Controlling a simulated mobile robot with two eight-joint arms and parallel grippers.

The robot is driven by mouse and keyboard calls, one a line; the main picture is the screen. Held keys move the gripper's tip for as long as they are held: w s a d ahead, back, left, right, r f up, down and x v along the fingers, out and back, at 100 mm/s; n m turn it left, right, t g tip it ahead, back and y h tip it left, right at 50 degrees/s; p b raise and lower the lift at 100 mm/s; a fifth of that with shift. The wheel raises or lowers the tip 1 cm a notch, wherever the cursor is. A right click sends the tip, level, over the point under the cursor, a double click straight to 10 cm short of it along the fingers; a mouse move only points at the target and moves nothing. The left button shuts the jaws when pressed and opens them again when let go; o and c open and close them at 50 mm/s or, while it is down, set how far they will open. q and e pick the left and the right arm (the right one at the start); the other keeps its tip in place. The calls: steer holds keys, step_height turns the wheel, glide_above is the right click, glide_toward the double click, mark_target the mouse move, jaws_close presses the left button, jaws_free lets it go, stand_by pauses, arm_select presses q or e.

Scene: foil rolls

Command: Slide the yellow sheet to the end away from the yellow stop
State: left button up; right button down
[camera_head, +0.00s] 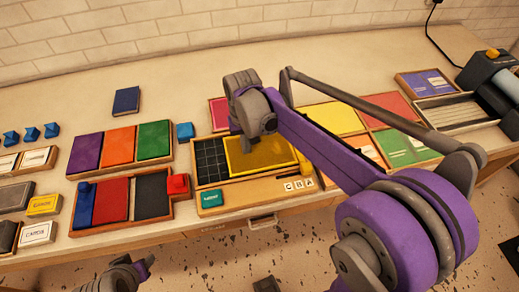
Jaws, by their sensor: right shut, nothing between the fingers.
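The yellow sheet (255,157) lies flat in a wooden tray (262,184), covering its middle and right part. A dark grid (211,160) shows bare at the tray's left end. A small yellow piece (305,168), apparently the yellow stop, shows at the right end, partly hidden by my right arm. My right gripper (258,132) is above the far part of the sheet, shut and empty; I cannot tell whether it touches the sheet. My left gripper (143,266) is low at the bottom edge, away from the tray; its fingers are unclear.
Left of the tray are a box of purple, orange and green panels (120,146) and one of blue, red and dark panels (118,199). A red block (178,184) and blue block (185,131) stand nearby. Letter tiles (298,185) and a teal label (211,199) lie along the tray's front.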

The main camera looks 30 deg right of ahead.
mark_target(235, 155)
steer(key=shift+a, duration=0.15)
steer(key=shift+w+a+f, duration=0.1)
steer(key=shift+w+a, duration=0.05)
steer(key=shift+a, duration=0.6)
steer(key=shift+w+a+f, duration=0.1)
steer(key=shift+w+a, duration=0.05)
steer(key=shift+a, duration=0.55)
steer(key=shift+a, duration=0.15)
steer(key=shift+a, duration=0.1)
steer(key=shift+w+a+r, duration=0.1)
steer(key=shift+w+a, duration=0.1)
steer(key=shift+a, duration=0.45)
steer(key=shift+w+a, duration=0.15)
steer(key=shift+a, duration=0.45)
steer(key=shift+w+a, duration=0.1)
steer(key=shift+a, duration=0.05)
steer(key=shift+w+a+r, duration=0.1)
steer(key=shift+w+a, duration=0.1)
steer(key=shift+a, duration=0.45)
steer(key=shift+w+a+r, duration=0.1)
steer(key=shift+w+a, duration=0.05)
steer(key=shift+a, duration=0.45)
steer(key=shift+a, duration=0.1)
